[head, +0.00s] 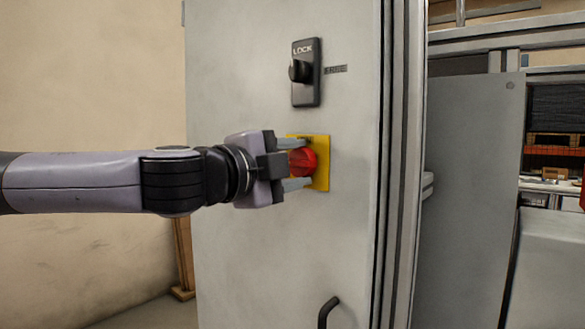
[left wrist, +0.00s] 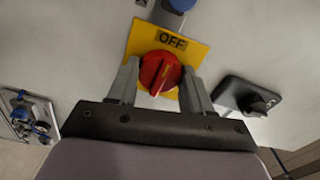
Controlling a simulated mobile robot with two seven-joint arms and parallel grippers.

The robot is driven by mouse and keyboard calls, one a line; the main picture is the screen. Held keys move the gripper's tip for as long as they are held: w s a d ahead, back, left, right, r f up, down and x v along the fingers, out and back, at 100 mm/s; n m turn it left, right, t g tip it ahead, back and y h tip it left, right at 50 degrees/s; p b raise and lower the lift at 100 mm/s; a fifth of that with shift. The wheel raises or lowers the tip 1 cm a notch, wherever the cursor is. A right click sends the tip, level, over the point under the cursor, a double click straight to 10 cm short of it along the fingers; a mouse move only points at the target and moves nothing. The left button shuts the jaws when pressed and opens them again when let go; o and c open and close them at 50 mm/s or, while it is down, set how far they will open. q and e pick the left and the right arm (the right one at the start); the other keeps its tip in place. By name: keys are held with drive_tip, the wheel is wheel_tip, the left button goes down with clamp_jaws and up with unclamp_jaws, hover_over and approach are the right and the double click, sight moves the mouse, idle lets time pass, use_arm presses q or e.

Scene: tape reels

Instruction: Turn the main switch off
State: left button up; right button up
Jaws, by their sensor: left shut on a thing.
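The main switch is a red rotary knob (head: 304,161) on a yellow plate (head: 322,150), set on a grey cabinet door (head: 250,60). My left gripper (head: 292,164) reaches in from the left, with one finger above the knob and one below it. In the left wrist view the red knob (left wrist: 158,73) sits between the two fingertips (left wrist: 160,82), and the jaws are shut on it. My right gripper is out of view.
A black LOCK unit with a knob (head: 306,72) is above the switch; it also shows in the left wrist view (left wrist: 248,97). A dark handle (head: 328,312) is low on the door. A panel with blue-topped parts (left wrist: 30,115) shows in the wrist view.

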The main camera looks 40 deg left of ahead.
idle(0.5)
use_arm(q)
drive_tip(key=o, duration=1)
drive_tip(key=shift+o, duration=0.2)
drive_tip(key=s, duration=0.7)
drive_tip(key=shift+a+p, duration=0.3)
